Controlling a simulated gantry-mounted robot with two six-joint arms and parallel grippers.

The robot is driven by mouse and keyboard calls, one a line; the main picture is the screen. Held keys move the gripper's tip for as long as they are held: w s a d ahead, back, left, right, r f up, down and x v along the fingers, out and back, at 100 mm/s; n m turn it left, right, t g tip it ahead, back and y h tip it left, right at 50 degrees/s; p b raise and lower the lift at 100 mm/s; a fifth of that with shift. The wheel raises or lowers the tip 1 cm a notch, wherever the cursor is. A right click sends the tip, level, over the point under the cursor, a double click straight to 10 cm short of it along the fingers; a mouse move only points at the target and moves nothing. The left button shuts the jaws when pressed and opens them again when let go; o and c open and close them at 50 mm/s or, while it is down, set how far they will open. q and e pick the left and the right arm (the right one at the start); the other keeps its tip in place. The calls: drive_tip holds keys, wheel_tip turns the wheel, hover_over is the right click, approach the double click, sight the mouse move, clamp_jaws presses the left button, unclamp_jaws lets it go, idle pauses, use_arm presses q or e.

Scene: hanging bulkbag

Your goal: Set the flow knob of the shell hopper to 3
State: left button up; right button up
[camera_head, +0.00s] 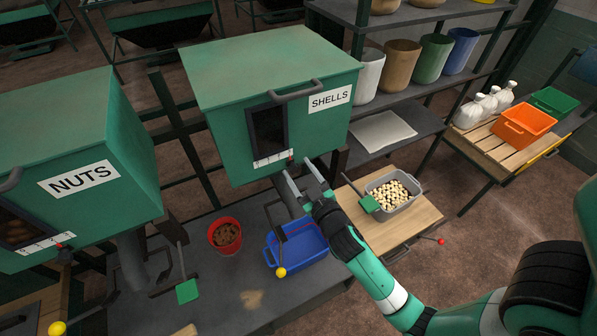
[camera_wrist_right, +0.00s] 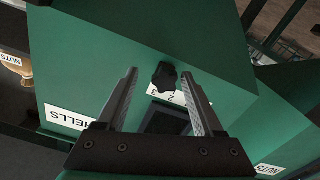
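The shell hopper (camera_head: 278,75) is a green box labelled SHELLS, with a dark window in its front. Its white number plate (camera_head: 273,159) is below the window, and the small flow knob (camera_head: 291,155) is near the plate's right end. In the right wrist view the flow knob (camera_wrist_right: 164,75) is dark and lobed, beside the plate (camera_wrist_right: 170,95) at its 3 end; I cannot tell its setting. My right gripper (camera_head: 299,168) is open just in front of the knob. In the wrist view its fingers (camera_wrist_right: 159,74) stand either side of the knob, with gaps. My left gripper is not in view.
The NUTS hopper (camera_head: 75,170) stands at the left. Below are a red bucket (camera_head: 226,235), a blue bin (camera_head: 300,247) and a grey bin of shells (camera_head: 394,192). A lever with a yellow ball (camera_head: 281,272) hangs under the shell hopper.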

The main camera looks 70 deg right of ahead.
drive_tip(key=shift+a, duration=0.15)
drive_tip(key=shift+s+a+f, duration=0.1)
drive_tip(key=shift+s+a, duration=0.15)
drive_tip(key=shift+s, duration=0.05)
drive_tip(key=b+v, duration=0.3)
drive_tip(key=v, duration=0.7)
drive_tip(key=shift+s, duration=0.3)
drive_tip(key=shift+a, duration=0.2)
